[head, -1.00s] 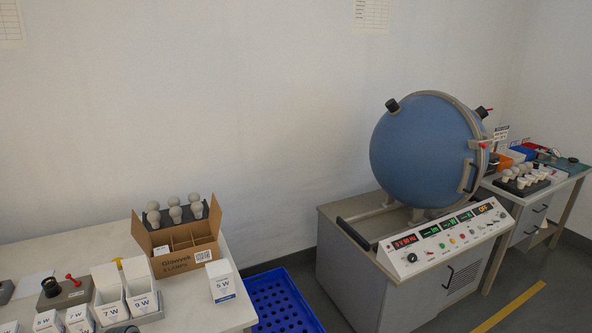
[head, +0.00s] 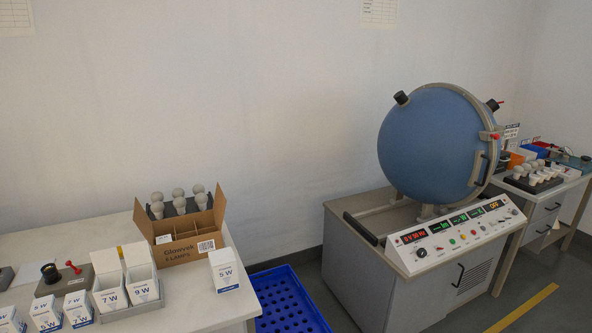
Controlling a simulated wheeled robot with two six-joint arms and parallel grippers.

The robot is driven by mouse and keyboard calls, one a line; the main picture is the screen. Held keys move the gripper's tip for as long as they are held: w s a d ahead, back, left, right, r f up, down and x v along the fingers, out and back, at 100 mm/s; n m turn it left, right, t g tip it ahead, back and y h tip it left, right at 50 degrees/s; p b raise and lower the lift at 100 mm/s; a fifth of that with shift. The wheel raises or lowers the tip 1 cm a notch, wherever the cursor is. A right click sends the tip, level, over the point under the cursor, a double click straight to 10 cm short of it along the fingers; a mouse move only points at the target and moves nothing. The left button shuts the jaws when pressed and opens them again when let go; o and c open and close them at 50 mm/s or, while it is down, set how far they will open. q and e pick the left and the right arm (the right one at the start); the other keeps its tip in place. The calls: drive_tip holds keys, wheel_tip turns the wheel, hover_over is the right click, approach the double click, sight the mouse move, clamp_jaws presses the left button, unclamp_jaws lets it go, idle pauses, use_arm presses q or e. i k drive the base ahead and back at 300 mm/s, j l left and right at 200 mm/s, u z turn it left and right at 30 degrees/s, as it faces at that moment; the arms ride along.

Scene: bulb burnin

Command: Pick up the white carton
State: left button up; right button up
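A white carton (head: 224,271) marked 5 W stands upright and alone near the right edge of the white table (head: 215,312). Other white cartons are on the table too: an open 7 W carton (head: 109,297) and an open 9 W carton (head: 143,288) stand side by side in a grey tray (head: 150,313). Several smaller white cartons, one of them a 7 W carton (head: 78,309), stand at the lower left. Neither of my grippers is in view.
An open brown box (head: 180,254) with dividers stands behind the lone carton, with several bulbs on a dark rack (head: 178,206) behind it. A blue crate (head: 290,300) is on the floor right of the table. A big blue sphere (head: 430,140) stands farther right.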

sight(78, 306)
drive_tip(key=u, duration=1.45)
